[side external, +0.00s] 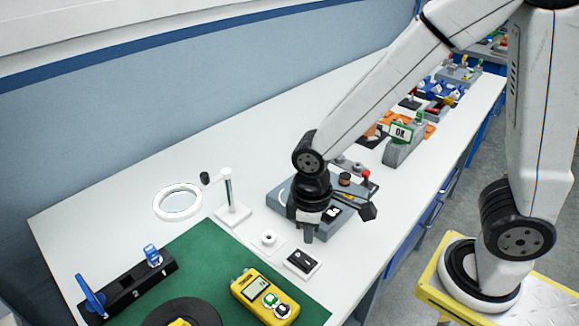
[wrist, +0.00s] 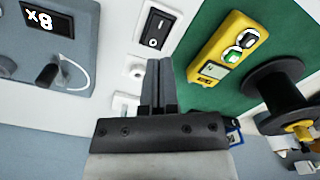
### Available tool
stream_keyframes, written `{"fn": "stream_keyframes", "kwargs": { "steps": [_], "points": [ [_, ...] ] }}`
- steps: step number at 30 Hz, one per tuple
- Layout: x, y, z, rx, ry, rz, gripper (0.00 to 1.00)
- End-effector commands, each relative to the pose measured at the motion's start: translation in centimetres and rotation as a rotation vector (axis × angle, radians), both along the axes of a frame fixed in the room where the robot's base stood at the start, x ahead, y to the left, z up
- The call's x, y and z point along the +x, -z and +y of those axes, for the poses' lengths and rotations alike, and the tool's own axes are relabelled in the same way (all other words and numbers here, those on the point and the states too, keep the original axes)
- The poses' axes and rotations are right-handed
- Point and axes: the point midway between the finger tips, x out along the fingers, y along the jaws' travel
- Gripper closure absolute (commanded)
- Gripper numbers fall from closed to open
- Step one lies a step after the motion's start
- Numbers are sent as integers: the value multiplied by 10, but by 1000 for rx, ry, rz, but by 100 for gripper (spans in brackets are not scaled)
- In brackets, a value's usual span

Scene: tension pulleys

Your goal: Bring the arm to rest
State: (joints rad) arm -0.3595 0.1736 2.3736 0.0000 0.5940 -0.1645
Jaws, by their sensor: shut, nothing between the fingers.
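My gripper (side external: 309,236) points down over the white bench (side external: 120,200), above and just behind the black rocker switch (side external: 301,263) on its white plate. In the wrist view my gripper (wrist: 160,68) has its two fingers together with nothing between them. The rocker switch (wrist: 157,27) shows beyond the fingertips. A small white pulley (side external: 267,240) on a square plate is left of the gripper. A grey unit (side external: 283,197) with knobs stands right behind the gripper, which partly hides it; its display (wrist: 47,18) is lit.
A yellow meter (side external: 247,289) and a black spool (side external: 190,311) lie on the green mat (side external: 215,255). A white post stand (side external: 230,200), a white ring (side external: 157,205) and a black numbered block (side external: 125,293) are to the left. Several devices crowd the far bench. Bare bench lies behind the ring.

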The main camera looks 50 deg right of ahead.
Motion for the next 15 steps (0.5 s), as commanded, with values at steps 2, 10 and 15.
{"fn": "stream_keyframes", "kwargs": {
  "steps": [2, 10, 15],
  "points": [
    [0, 0, 0, 0, 0, 0, 100],
    [1, -1, -8, 5, 37, -13, 100],
    [5, -4, -32, 21, 153, -62, 100]
  ]
}}
